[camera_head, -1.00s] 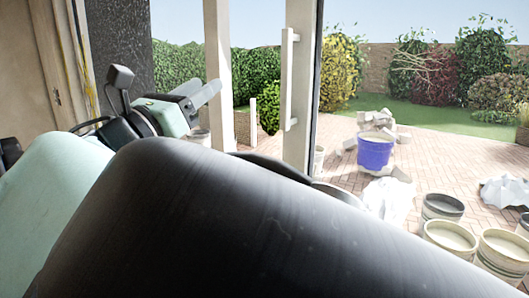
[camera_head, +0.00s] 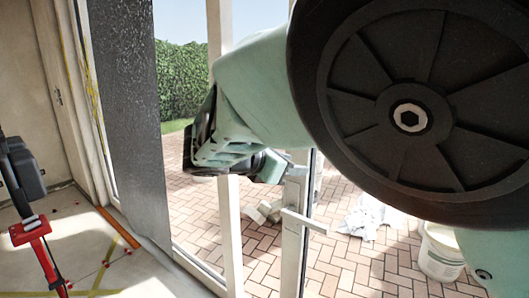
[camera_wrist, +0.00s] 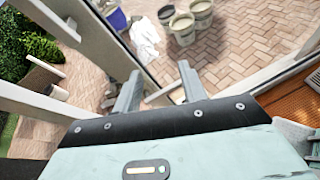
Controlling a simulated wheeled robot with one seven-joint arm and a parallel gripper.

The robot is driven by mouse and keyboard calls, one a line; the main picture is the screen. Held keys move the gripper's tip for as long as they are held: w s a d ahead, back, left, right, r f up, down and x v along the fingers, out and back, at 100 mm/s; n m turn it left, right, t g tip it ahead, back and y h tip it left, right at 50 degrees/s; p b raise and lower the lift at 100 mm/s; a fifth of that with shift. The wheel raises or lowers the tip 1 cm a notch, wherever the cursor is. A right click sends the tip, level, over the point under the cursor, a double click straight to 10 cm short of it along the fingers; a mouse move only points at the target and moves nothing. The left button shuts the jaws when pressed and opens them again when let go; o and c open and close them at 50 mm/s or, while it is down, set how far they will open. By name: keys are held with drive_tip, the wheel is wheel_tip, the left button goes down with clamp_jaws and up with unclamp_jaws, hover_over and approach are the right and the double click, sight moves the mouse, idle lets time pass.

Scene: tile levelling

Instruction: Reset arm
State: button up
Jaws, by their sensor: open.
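My gripper (camera_wrist: 158,88) shows in the wrist view with its two grey fingers spread apart and nothing between them. It hangs in front of the glazed door frame, with brick paving visible beyond the fingers. In the head view my arm fills the upper right, with a large black joint cover and pale green links.
A red and black tool (camera_head: 32,230) stands at the far left. Buckets (camera_wrist: 184,28) stand on the paving (camera_wrist: 225,55) outside.

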drive_tip(key=s+d+f+m+g+y, duration=0.65)
drive_tip(key=s+f, duration=0.25)
drive_tip(key=s, duration=0.3)
drive_tip(key=s+d+f+m+g+y, duration=0.2)
drive_tip(key=s+m, duration=0.7)
drive_tip(key=s, duration=1.1)
drive_tip(key=shift+s+d+f+y, duration=0.2)
drive_tip(key=shift+s+y, duration=0.1)
drive_tip(key=shift+y, duration=0.95)
